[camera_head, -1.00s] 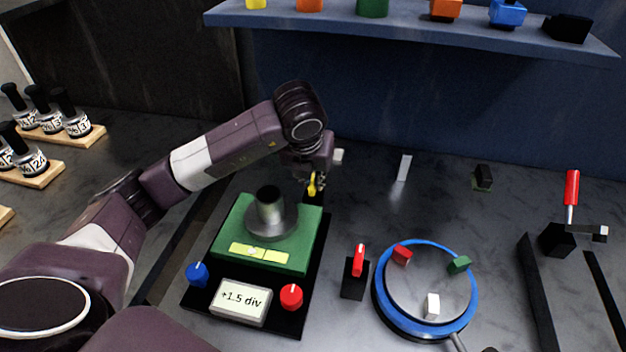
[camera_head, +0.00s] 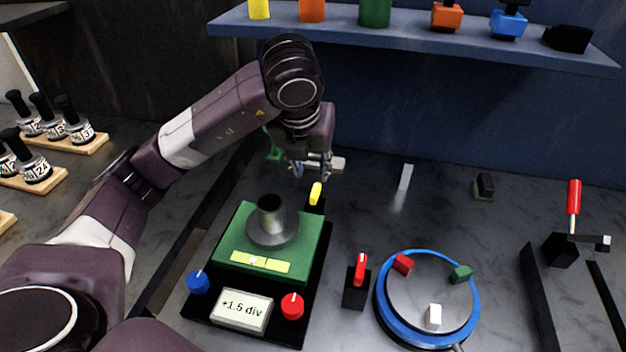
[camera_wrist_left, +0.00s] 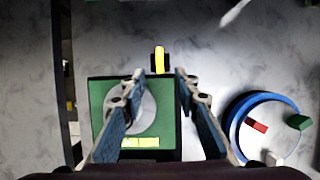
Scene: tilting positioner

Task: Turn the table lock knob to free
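A yellow knob (camera_head: 316,194) stands on a black block behind the green tilting table (camera_head: 228,240). In the left wrist view the yellow knob (camera_wrist_left: 160,60) points away from the green table (camera_wrist_left: 97,128), its long side running up the picture. My left gripper (camera_head: 312,170) is above and behind the knob, apart from it. In the left wrist view its fingers (camera_wrist_left: 160,73) are spread with nothing between them. No label shows which knob is the table lock. My right gripper is out of view.
A blue knob (camera_head: 198,282), a red knob (camera_head: 292,306) and a display reading +1.5 div (camera_head: 241,310) are at the table's front. A red lever (camera_head: 361,268) and a blue-rimmed turntable (camera_head: 383,312) stand to the right. A shelf (camera_head: 410,40) runs above the back.

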